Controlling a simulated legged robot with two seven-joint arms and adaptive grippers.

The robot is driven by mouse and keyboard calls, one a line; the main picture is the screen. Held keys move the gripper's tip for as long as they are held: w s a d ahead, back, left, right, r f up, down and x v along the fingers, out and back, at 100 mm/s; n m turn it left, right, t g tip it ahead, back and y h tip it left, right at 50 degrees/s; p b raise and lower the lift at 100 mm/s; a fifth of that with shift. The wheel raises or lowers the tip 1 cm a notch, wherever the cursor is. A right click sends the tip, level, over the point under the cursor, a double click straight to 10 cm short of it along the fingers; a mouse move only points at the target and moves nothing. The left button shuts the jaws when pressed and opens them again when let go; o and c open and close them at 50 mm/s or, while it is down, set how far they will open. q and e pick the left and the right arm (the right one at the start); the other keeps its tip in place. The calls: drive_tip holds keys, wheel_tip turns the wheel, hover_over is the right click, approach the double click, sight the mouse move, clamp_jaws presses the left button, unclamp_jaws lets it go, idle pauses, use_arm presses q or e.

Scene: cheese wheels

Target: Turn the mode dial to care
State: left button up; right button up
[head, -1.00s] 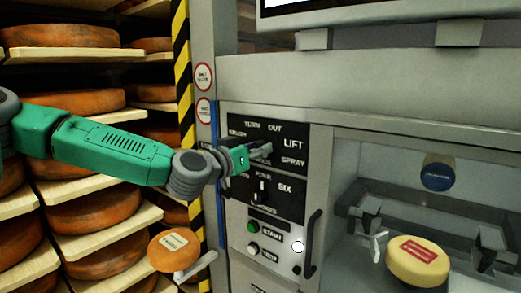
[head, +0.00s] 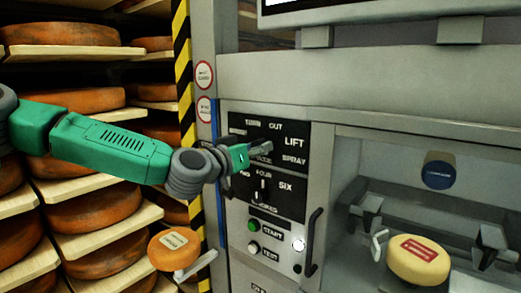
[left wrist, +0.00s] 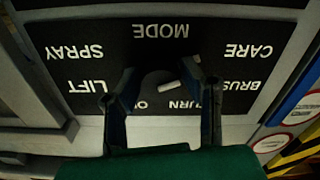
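The mode dial (left wrist: 153,79) is a dark round knob with a white bar, on a black panel (left wrist: 215,30) that appears upside down in the left wrist view. The word CARE (left wrist: 248,51) is at right there, beside BRUSH; LIFT and SPRAY are at left. My left gripper (left wrist: 163,68) has its two fingers apart, one on each side of the dial. I cannot tell whether they touch it. In the head view, my left gripper (head: 268,146) is at the upper panel and hides the dial and CARE. My right gripper is not in view.
A second dial (head: 262,187) with number words sits below, above the START (head: 253,225) and TEST buttons. A dark handle (head: 312,240) stands right of them. Cheese wheels on shelves (head: 95,205) are at left. A yellow wheel (head: 418,262) lies in the bay at right.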

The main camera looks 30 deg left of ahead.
use_arm(q)
drive_tip(key=shift+o, duration=0.6)
drive_tip(key=shift+s+a+r, duration=0.1)
drive_tip(key=shift+s, duration=0.1)
drive_tip(key=shift+a, duration=0.25)
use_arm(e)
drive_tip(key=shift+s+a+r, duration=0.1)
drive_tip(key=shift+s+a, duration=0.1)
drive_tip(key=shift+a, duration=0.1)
use_arm(q)
drive_tip(key=s, duration=1.2)
drive_tip(key=shift+a, duration=0.4)
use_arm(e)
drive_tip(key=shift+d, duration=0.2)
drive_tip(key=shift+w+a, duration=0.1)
